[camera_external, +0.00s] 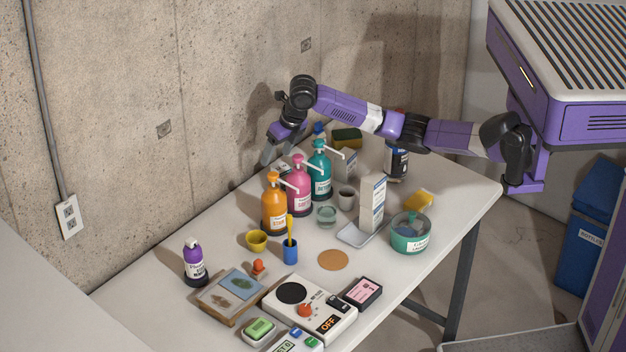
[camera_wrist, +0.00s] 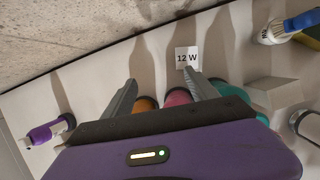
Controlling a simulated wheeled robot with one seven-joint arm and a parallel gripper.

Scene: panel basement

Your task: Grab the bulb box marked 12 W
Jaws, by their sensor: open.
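The bulb box marked 12 W (camera_wrist: 187,57) shows its white label face in the wrist view, just beyond the tip of the right finger. My gripper (camera_wrist: 158,76) is open, with nothing between its fingers; the box lies ahead and to the right of the gap between them. In the external view my gripper (camera_external: 272,158) hangs low at the back of the table near the concrete wall, behind the pump bottles. There the marked box is mostly hidden or too small to tell.
Orange (camera_external: 274,207), pink (camera_external: 299,190) and teal (camera_external: 320,174) pump bottles stand in a row in front of my gripper. A tall white carton (camera_external: 373,203) and a green tub (camera_external: 410,236) stand to the right. The wall (camera_external: 200,110) is close behind.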

